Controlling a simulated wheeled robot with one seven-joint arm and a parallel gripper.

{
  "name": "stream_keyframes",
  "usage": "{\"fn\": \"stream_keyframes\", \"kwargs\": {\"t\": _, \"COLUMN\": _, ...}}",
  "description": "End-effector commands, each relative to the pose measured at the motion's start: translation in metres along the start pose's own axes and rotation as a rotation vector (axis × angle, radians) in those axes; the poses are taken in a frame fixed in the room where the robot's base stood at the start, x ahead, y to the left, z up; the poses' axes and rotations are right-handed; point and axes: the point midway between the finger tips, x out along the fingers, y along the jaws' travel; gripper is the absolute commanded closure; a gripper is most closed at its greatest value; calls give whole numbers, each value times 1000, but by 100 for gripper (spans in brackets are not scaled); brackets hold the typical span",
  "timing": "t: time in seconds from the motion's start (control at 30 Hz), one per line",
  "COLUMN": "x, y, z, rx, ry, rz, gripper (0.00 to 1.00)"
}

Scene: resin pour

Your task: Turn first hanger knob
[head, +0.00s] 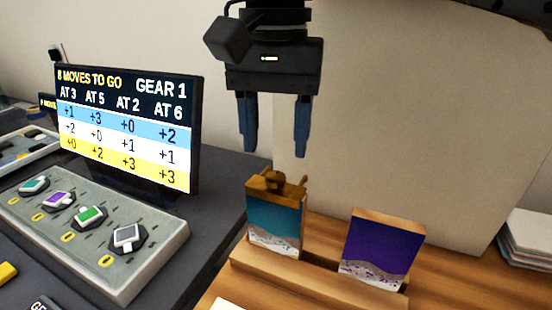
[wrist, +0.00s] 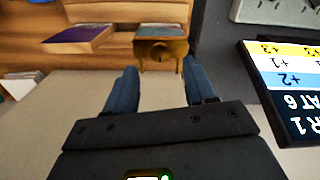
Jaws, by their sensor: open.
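A brass-brown knob-like fitting (head: 276,181) sits at the top of a teal panel with a speckled white lower edge (head: 275,226). The fitting also shows in the wrist view (wrist: 161,50), beyond and between my fingertips. The panel stands in a wooden rack (head: 300,281). A second panel, purple with a grey-white lower part (head: 375,252), stands to its right and shows no such fitting. My gripper (head: 276,153) is open and empty, pointing down above the teal panel, with its fingers apart from the fitting.
A black screen of numbers (head: 128,130) stands to the left. In front of it, a grey box (head: 150,270) carries several knobs with coloured tops. A pale block (head: 400,120) rises behind the rack. A stack of sheets (head: 530,240) lies at the right.

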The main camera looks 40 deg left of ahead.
Motion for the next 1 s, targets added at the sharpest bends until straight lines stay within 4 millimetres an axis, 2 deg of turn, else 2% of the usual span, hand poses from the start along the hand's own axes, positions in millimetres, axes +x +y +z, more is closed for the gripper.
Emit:
{"fn": "stream_keyframes", "kwargs": {"t": 0.1, "x": 20, "y": 0, "z": 0, "rx": 0, "ry": -2, "rz": -2, "gripper": 45}}
{"fn": "stream_keyframes", "kwargs": {"t": 0.3, "x": 41, "y": 0, "z": 0, "rx": 0, "ry": -1, "rz": -2, "gripper": 45}}
{"fn": "stream_keyframes", "kwargs": {"t": 0.67, "x": 47, "y": 0, "z": 0, "rx": 0, "ry": 0, "rz": -2, "gripper": 45}}
{"fn": "stream_keyframes", "kwargs": {"t": 1.0, "x": 46, "y": 0, "z": 0, "rx": 0, "ry": 0, "rz": -2, "gripper": 77}}
